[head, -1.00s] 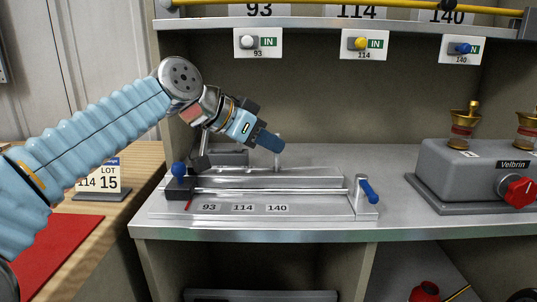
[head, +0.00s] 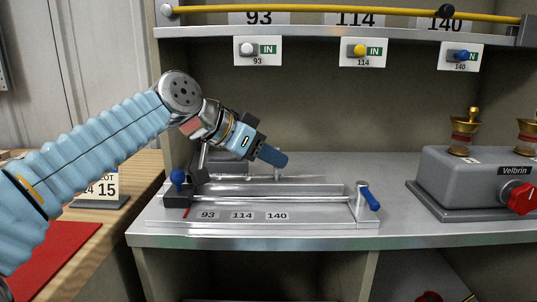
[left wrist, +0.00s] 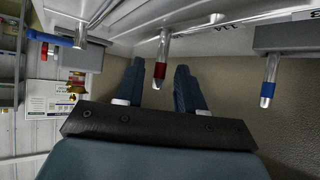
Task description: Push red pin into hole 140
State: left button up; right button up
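The red pin (left wrist: 160,62) is a metal rod with a red band. In the left wrist view it lies between my open left fingers (left wrist: 158,88), with a gap on each side. In the head view my left gripper (head: 273,156) hangs over the back of the grey fixture (head: 320,212). It hides most of a thin metal post (head: 277,173) there; I cannot see a red band on it. The label 140 (head: 277,216) is on the fixture's front edge, right of 93 and 114. I cannot make out the hole itself. My right gripper is not in view.
A blue-knobbed black block (head: 178,185) is at the fixture's left end, a blue-handled lever (head: 369,198) at its right. A grey machine with a red knob (head: 518,194) stands at right. A shelf (head: 330,27) runs above. The bench is clear between fixture and machine.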

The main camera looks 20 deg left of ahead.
pick_arm(q)
jog(key=v, duration=1.2)
jog(key=shift+f, duration=0.15)
